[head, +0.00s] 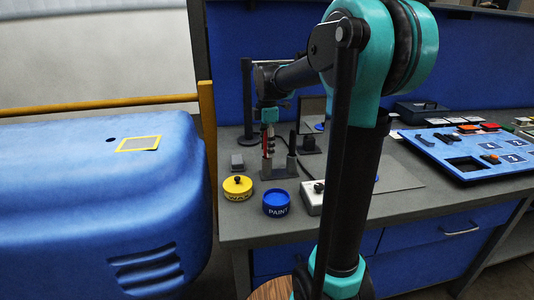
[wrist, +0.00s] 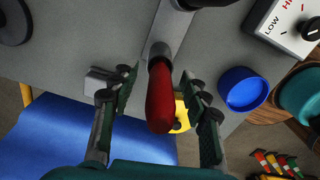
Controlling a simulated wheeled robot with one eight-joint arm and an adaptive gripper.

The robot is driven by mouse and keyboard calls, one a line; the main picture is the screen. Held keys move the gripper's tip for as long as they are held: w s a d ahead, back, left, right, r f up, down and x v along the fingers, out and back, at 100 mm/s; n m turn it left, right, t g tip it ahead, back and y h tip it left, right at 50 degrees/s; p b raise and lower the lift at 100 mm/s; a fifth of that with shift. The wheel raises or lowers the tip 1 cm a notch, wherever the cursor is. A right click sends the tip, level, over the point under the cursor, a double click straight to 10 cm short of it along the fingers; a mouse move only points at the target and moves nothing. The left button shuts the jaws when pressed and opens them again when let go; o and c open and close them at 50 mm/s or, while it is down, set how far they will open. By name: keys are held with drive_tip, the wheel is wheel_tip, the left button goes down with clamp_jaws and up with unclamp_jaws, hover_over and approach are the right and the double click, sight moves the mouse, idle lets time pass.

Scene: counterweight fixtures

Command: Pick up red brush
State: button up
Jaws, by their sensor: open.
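My gripper (wrist: 162,92) is open, with one finger on each side of the handle and a visible gap on both sides. In the head view my gripper (head: 268,136) points down over the bench; its fingertips are hard to make out there. The brush's bristle end is hidden.
A yellow wax pot (head: 237,189) and a blue paint pot (head: 276,205) stand in front of the stand. A white dial box (head: 311,198) is to their right. A blue tool board (head: 470,160) lies farther right. A blue rounded body (head: 90,210) is left of the bench.

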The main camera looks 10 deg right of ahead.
drive_tip(key=shift+f, duration=0.15)
drive_tip(key=c, duration=1)
drive_tip(key=shift+c, duration=0.2)
wheel_tip(320, 180, up, 20)
